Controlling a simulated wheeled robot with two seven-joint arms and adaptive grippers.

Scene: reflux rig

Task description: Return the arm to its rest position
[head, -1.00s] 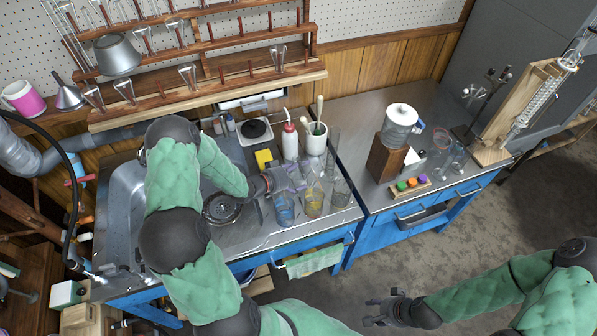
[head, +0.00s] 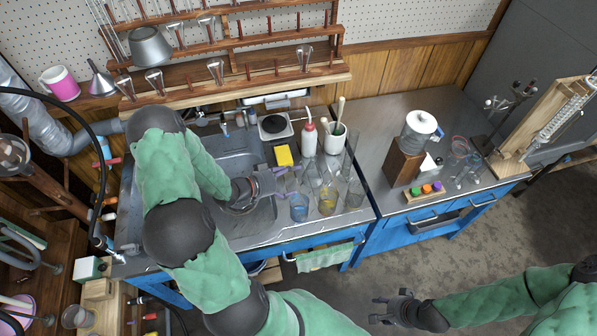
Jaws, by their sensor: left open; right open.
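My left arm, in green sleeves, reaches over the sink from the left in the head view. My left gripper (head: 285,180) is open and appears empty, beside the front of the yellow sponge (head: 283,155) and left of the glassware. The forearm and wrist hide part of the sink. My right gripper (head: 380,308) is open and empty, over the floor in front of the benches. Its arm comes in from the lower right.
Beakers with blue liquid (head: 299,207) and yellow liquid (head: 327,201) stand close right of my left gripper, among clear glassware. A wooden rack (head: 240,88) is behind. The floor (head: 450,262) near my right gripper is clear.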

